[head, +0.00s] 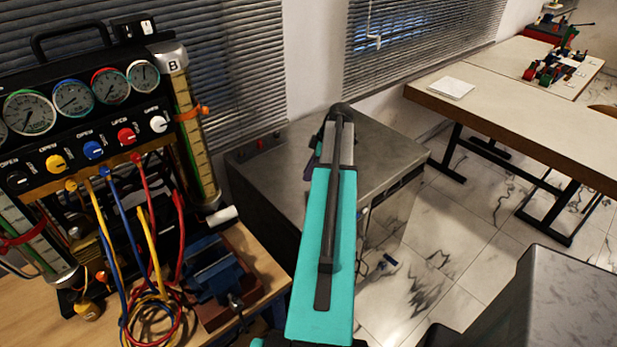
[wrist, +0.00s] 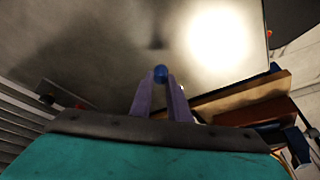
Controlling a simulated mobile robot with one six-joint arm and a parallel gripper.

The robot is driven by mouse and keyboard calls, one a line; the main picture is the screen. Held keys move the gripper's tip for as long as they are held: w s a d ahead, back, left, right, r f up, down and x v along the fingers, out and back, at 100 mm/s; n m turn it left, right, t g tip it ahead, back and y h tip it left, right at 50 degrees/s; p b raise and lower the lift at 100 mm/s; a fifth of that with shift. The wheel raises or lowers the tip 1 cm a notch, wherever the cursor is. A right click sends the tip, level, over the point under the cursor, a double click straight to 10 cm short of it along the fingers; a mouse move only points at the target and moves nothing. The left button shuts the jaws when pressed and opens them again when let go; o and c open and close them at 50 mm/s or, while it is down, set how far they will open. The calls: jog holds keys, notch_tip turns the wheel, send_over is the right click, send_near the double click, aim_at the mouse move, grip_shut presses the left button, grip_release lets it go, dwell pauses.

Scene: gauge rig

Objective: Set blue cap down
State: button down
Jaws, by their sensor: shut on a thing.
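The blue cap (wrist: 160,73) is held between the tips of the two purple fingers of my gripper (wrist: 160,92) in the wrist view. A bare grey metal surface fills the background beyond it. In the head view, my teal arm reaches over the steel cabinet (head: 390,150). The cap is hidden in the head view. I cannot tell how far the cap is above the cabinet top.
The gauge rig (head: 85,110) with dials, knobs and hoses stands at the left on a wooden bench (head: 255,265). A blue vise (head: 213,270) sits at the bench's edge. A pale table (head: 520,115) is at the right. The cabinet top is mostly clear.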

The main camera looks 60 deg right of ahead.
aim_at(309, 187)
jog(key=shift+f, duration=0.1)
dwell(0.3)
jog(key=shift+f+p, duration=0.9)
jog(key=shift+f, duration=0.8)
jog(key=shift+f, duration=0.2)
jog(key=c, duration=1.7)
grip_release()
jog(key=shift+r, duration=0.25)
jog(key=shift+r, duration=0.1)
